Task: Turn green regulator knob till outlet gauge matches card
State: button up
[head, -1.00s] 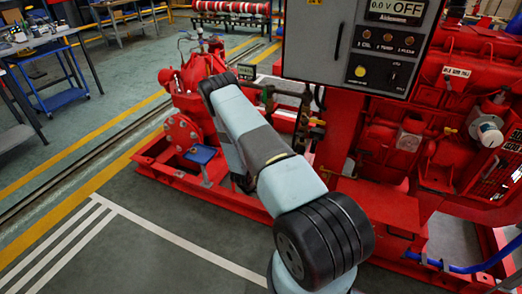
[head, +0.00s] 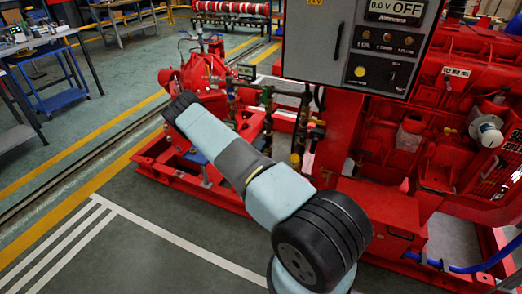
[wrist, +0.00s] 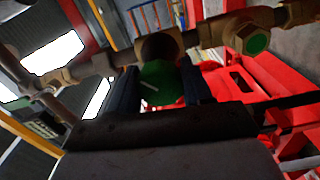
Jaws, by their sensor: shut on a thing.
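In the wrist view the green knob (wrist: 162,84) sits under a brass fitting, with a pale line mark on its face. My gripper (wrist: 161,80) has one dark finger on each side of the knob and is shut on it. No readable outlet gauge face or card shows. A small box with a pale panel (wrist: 38,122) is at the left of the wrist view, too blurred to read.
A brass pipe (wrist: 100,66) runs across the wrist view, with a second green-faced fitting (wrist: 256,42) at right. In the head view a grey control panel (head: 330,45) and red engine (head: 450,130) stand right of my arm. Open floor (head: 150,240) lies front left.

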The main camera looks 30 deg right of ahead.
jog(key=shift+a+f+n, duration=0.25)
jog(key=shift+n, duration=0.05)
jog(key=o, duration=1)
jog(key=shift+d+r, duration=0.1)
jog(key=shift+d, duration=0.05)
jog(key=shift+o, duration=0.2)
jog(key=v, duration=1.3)
jog(key=shift+s+a, duration=0.25)
jog(key=shift+a, duration=0.05)
